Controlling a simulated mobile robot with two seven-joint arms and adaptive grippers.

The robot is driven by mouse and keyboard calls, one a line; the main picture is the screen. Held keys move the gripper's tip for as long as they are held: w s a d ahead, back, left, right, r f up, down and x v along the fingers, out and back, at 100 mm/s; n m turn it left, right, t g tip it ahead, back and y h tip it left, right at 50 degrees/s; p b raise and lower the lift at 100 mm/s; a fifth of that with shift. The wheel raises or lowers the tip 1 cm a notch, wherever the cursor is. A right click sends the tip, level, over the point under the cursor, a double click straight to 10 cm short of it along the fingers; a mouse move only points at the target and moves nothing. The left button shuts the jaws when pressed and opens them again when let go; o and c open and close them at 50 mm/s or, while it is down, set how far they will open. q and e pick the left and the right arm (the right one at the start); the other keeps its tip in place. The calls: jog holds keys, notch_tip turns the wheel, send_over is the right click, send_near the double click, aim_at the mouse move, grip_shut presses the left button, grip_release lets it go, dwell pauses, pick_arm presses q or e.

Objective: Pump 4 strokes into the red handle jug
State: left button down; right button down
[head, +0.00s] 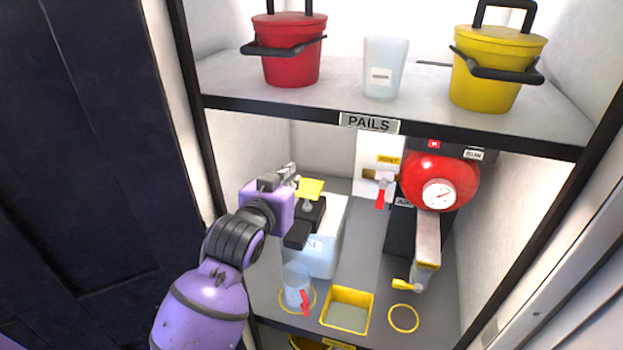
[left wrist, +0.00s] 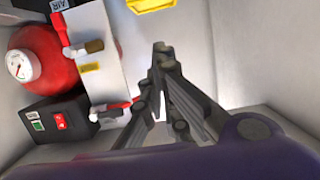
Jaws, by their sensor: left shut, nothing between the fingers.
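The clear jug with a red handle (head: 296,286) stands upright inside a yellow ring on the lower shelf. Behind it is a white container (head: 328,245) with a black pump on top. The pump has a yellow press pad (head: 311,188) and a black spout (head: 296,235) pointing toward the jug. My left gripper (head: 290,173) is shut and empty, just left of and behind the pad. In the left wrist view its closed fingers (left wrist: 160,52) show, with the yellow pad (left wrist: 150,4) at the top edge. The level inside the jug is unclear. My right gripper is out of view.
A yellow square tray (head: 347,312) and an empty yellow ring (head: 403,318) are right of the jug. A red tank with a gauge (head: 440,182) and a red-handled valve (head: 381,190) stand behind. The upper shelf holds a red pail (head: 290,48), a clear cup and a yellow pail (head: 490,80).

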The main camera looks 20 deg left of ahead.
pick_arm(q)
jog(key=shift+s+a, duration=0.1)
jog(key=shift+a, duration=0.1)
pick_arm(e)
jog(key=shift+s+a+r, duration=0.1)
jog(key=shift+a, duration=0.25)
pick_arm(q)
send_over(305, 194)
notch_tip(305, 194, down, 2)
jog(key=shift+a+f, duration=0.15)
jog(key=f, duration=0.2)
jog(key=shift+w+f, duration=0.35)
jog(key=shift+s+f, duration=0.1)
jog(key=shift+f, duration=0.65)
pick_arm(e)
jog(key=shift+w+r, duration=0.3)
